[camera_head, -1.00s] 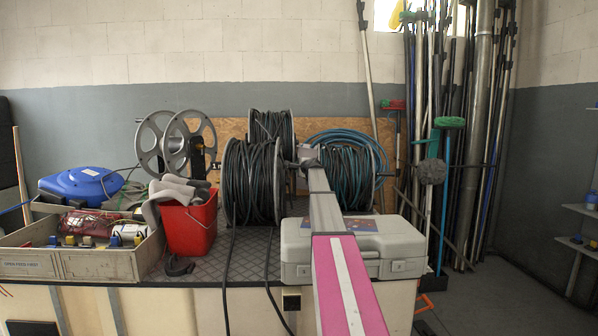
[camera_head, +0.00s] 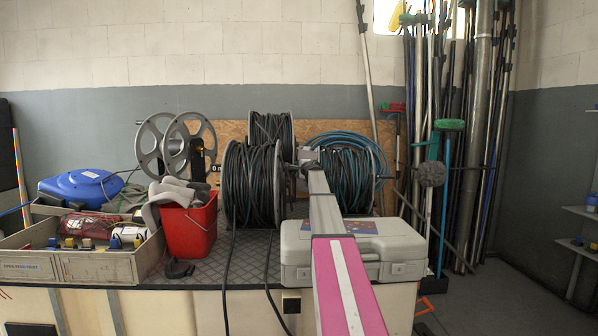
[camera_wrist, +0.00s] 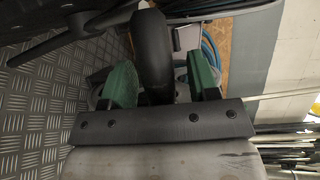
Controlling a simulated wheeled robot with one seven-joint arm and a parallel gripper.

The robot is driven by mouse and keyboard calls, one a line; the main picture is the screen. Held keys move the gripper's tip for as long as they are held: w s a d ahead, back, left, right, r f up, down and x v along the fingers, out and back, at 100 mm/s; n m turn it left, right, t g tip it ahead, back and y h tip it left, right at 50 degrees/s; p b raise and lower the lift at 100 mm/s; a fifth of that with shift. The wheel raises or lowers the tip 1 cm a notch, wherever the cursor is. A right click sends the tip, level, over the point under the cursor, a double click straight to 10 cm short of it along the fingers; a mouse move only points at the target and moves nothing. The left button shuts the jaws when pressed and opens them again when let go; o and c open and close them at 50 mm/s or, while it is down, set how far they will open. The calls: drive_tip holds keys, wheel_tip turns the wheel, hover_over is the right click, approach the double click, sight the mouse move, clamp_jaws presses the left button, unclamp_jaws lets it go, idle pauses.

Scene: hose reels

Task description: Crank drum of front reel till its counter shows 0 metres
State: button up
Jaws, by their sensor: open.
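The front reel (camera_head: 252,185), wound with dark hose, stands on the bench in the head view, left of my arm's far end. My gripper (camera_wrist: 160,64) shows in the wrist view with two green fingers apart. A thick dark handle (camera_wrist: 153,45), seemingly the reel's crank grip, stands between the fingers; gaps show on both sides. A dark bar (camera_wrist: 70,40) crosses the upper left. In the head view my arm hides the gripper and most of the crank. A small black-and-white plate (camera_head: 216,168) shows left of the front reel; I cannot tell whether it is the counter.
A second dark-hose reel (camera_head: 270,127) stands behind, a teal-hose reel (camera_head: 350,170) to the right, and an empty reel (camera_head: 190,140) at back left. A grey case (camera_head: 375,248) lies beside my arm.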

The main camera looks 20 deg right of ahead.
drive_tip(key=shift+s, duration=0.15)
drive_tip(key=s+r, duration=0.1)
drive_tip(key=s, duration=0.9)
drive_tip(key=shift+s+d+r, duration=0.2)
drive_tip(key=shift+d+r, duration=0.2)
